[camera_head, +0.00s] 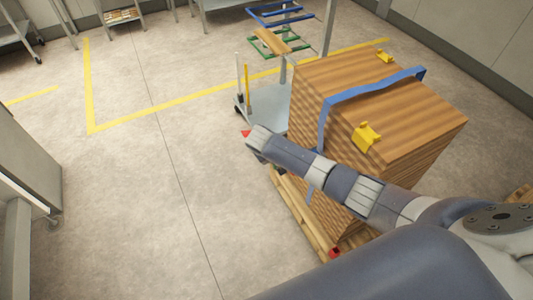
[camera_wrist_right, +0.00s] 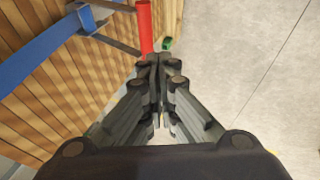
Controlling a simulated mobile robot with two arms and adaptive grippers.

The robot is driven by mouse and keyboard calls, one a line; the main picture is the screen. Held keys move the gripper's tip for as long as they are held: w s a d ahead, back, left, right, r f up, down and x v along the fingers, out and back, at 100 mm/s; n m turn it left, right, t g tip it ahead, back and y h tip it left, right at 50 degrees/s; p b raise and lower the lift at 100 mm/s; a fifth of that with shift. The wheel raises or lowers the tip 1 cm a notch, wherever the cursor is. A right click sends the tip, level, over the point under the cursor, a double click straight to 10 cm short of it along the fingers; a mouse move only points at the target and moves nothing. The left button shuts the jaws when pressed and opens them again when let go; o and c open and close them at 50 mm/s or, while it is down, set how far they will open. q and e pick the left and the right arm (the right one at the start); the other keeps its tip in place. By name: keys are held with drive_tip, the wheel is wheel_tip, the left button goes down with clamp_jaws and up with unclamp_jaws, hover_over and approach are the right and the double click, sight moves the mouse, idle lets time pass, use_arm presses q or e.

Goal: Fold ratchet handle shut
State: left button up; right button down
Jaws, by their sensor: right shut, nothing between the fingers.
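The ratchet (camera_wrist_right: 88,17) sits on the blue strap (camera_wrist_right: 40,55) at the side of a stack of wooden boards. Its grey arms stick out from the stack to a red handle grip (camera_wrist_right: 145,24), so the handle stands away from the stack. In the head view, a red tip (camera_head: 246,133) shows just beyond my right gripper (camera_head: 254,138); the ratchet is hidden there. In the right wrist view, my right gripper (camera_wrist_right: 158,62) is shut and empty, its fingertips close to the near end of the red grip. I cannot tell whether they touch. My left gripper is not in view.
A grey cabinet (camera_head: 25,155) is at left. The floor between is clear.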

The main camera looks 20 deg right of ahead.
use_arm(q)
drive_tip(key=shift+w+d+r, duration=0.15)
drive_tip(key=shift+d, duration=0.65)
use_arm(e)
drive_tip(key=a+v, duration=0.1)
drive_tip(key=v, duration=0.5)
drive_tip(key=shift+f, duration=0.2)
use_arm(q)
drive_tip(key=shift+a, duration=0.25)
use_arm(e)
drive_tip(key=shift+s, duration=0.1)
